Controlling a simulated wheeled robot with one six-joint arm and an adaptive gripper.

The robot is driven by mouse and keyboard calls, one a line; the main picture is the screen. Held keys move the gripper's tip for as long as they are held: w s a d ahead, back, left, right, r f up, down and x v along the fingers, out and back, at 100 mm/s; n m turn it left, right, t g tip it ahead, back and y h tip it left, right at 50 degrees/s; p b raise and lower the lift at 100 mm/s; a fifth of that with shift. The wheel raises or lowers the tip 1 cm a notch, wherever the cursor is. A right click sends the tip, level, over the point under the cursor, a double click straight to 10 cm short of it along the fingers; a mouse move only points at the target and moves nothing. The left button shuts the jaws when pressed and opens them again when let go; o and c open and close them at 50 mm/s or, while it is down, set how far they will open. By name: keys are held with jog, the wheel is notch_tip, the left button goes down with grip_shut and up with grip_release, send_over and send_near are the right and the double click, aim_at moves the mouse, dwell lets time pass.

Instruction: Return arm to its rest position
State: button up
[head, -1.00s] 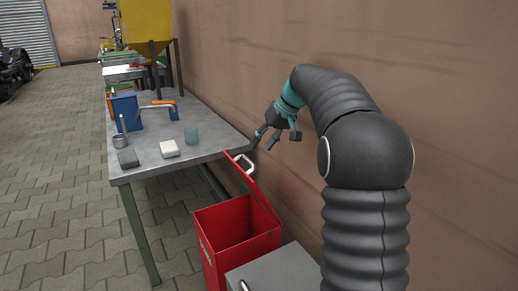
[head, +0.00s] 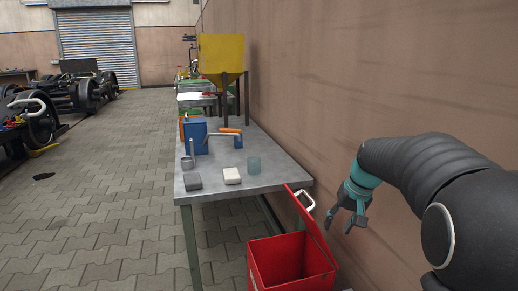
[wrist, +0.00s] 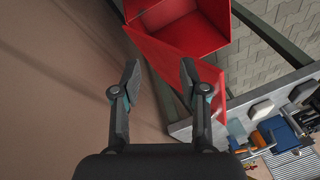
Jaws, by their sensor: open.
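My gripper (head: 347,220) is open and empty in the head view, hanging in the air right of the table's near corner, close to the wall. In the wrist view, my gripper's two fingers (wrist: 160,78) stand apart with nothing between them. Behind them show the brown wall and the raised lid of the red bin (wrist: 187,75). My arm comes in from the right of the head view, bent at a dark round joint.
The open red bin (head: 278,262) stands below the grey table's (head: 268,170) near edge. On the table are a white block (head: 232,176), a dark block (head: 193,182), a bluish cup (head: 254,165) and a blue container (head: 196,137).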

jog(key=s+a+t+h, duration=0.1)
jog(key=s+a, duration=0.2)
jog(key=s, duration=1.1)
jog(key=s+a+n+t+h, duration=0.1)
jog(key=s+a+t, duration=0.1)
jog(key=s, duration=1.2)
jog(key=shift+s+a+n, duration=0.3)
jog(key=shift+s+a, duration=0.05)
jog(key=shift+a, duration=0.05)
